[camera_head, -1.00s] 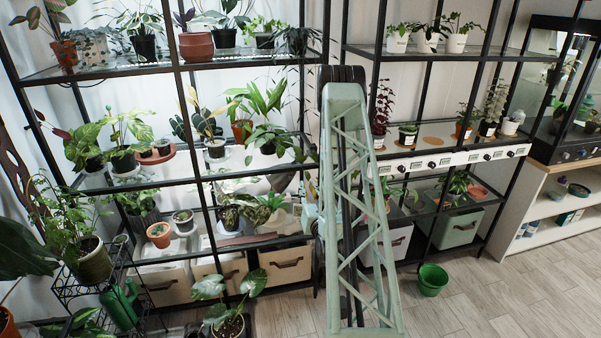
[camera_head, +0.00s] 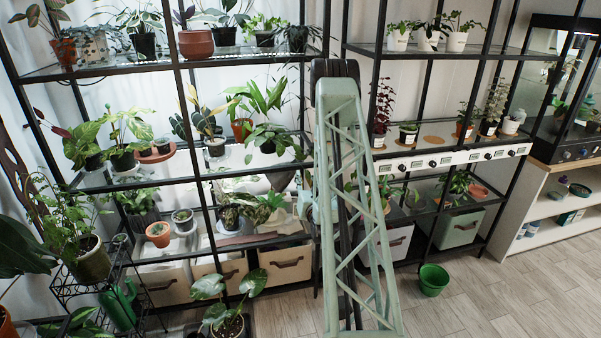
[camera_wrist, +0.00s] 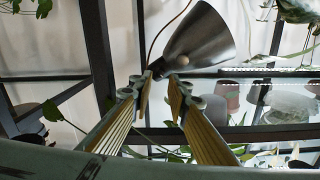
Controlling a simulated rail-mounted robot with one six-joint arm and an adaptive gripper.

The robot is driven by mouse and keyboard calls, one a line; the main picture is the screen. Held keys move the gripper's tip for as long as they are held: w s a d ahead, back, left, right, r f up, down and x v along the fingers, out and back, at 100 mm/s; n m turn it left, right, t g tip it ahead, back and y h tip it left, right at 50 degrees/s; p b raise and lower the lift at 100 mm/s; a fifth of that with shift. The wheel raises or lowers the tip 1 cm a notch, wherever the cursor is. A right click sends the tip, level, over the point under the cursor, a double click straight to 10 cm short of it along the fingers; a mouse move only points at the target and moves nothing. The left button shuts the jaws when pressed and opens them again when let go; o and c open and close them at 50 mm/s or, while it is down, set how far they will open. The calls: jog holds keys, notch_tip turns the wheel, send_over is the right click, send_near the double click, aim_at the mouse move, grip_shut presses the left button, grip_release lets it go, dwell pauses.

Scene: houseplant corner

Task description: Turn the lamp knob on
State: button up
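A dark grey metal lamp shade (camera_wrist: 205,38) hangs in the upper middle of the wrist view, its narrow end pointing down-left. A small pale rounded part (camera_wrist: 157,67), perhaps the knob, shows at that narrow end. My gripper (camera_wrist: 160,82) is open, with yellow-lined fingers on either side of this spot; I cannot tell if they touch it. In the head view the lamp shade (camera_head: 283,180) shows small and grey under the left rack's middle shelf. There my arm hides the gripper and the knob.
Black shelf racks with glass shelves and several potted plants stand close around. A white panel with dark knobs (camera_head: 450,160) runs along the right rack. A black post (camera_wrist: 98,50) stands left of the fingers. A green bucket (camera_head: 433,279) is on the floor.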

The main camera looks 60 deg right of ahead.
jog(key=b+x, duration=0.1)
jog(key=x, duration=0.5)
jog(key=shift+d, duration=0.15)
jog(key=shift+w, duration=0.1)
jog(key=shift+c, duration=0.3)
grip_shut()
